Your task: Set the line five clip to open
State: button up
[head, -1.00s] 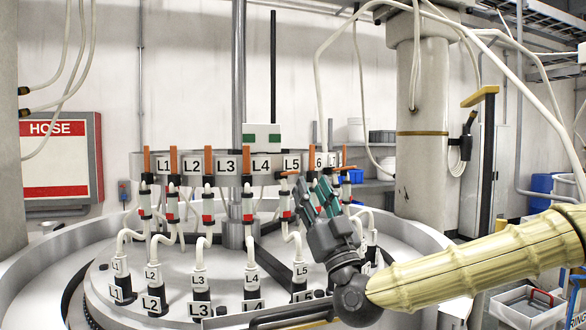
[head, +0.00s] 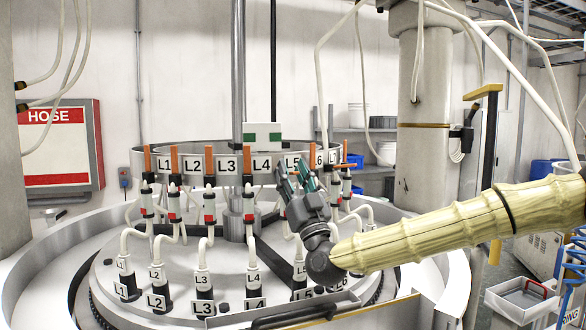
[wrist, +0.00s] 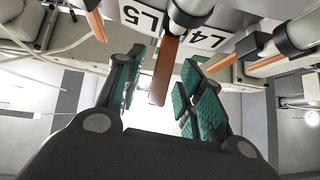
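The line five clip shows in the wrist view as a brown-orange lever (wrist: 163,78) on a white fitting (wrist: 192,10) beside the L5 label (wrist: 143,19). A gap shows on each side, wider at the left. In the head view my gripper (head: 293,168) is in front of the L5 label (head: 292,161) and hides most of that clip.
Upright orange levers stand at L1 (head: 147,158), L2 (head: 174,159), L3 (head: 209,160) and L4 (head: 247,159). White hoses and bottom fittings fill the round machine below.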

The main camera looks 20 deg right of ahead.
jog(key=shift+w, duration=0.15)
jog(key=shift+c, duration=0.3)
grip_shut()
